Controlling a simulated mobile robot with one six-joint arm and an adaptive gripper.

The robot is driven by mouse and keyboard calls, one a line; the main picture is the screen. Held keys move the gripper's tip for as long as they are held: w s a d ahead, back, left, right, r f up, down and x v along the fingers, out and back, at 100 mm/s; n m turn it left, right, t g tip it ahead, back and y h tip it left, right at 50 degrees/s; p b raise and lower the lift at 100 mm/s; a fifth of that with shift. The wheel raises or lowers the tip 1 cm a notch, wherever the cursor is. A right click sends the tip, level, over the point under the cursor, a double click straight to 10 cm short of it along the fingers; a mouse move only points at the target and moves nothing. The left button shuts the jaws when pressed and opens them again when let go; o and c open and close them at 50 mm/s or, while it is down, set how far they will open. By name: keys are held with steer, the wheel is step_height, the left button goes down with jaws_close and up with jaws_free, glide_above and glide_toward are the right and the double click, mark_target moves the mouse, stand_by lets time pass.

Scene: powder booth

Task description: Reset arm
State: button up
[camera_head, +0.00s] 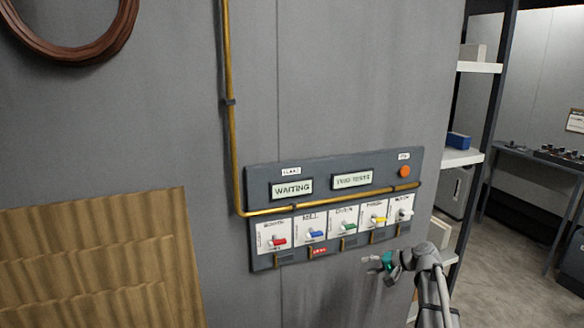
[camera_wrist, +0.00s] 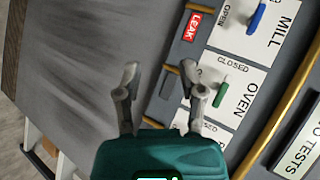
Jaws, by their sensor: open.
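My gripper (camera_head: 374,262) is open and empty, just below and in front of the wall control panel (camera_head: 335,267). In the wrist view its two fingers (camera_wrist: 163,85) stand apart, with the panel's lower edge and grey wall behind them. The panel carries a row of several levers: red (camera_head: 276,242), blue (camera_head: 315,234), green (camera_head: 346,229), yellow (camera_head: 378,219) and white (camera_head: 404,212). In the wrist view the blue lever (camera_wrist: 256,17) is on the MILL plate and the green lever (camera_wrist: 221,94) on the OVEN plate, near one finger. I cannot tell whether that finger touches anything.
A red LEAK tag (camera_wrist: 194,26) sits below the MILL plate. A yellow pipe (camera_head: 232,130) runs down the wall and across the panel. Displays read WAITING (camera_head: 292,188) and, less clearly, TESTS (camera_head: 352,179). Shelving (camera_head: 470,158) stands at right; open floor (camera_head: 505,260) lies beyond.

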steer(key=s+a+f+n+g+h+p, duration=0.1)
steer(key=s+a+n+g+h+p, duration=0.1)
steer(key=s, duration=1)
steer(key=s+a+f+n+g+h+p, duration=0.1)
steer(key=s+a+n+g+h+p, duration=0.2)
steer(key=s, duration=0.9)
steer(key=a+g+h+p, duration=0.1)
steer(key=a+h, duration=0.2)
steer(key=h, duration=0.1)
steer(key=shift+s+f+h, duration=0.2)
steer(key=shift+f+h, duration=0.05)
steer(key=shift+h, duration=0.15)
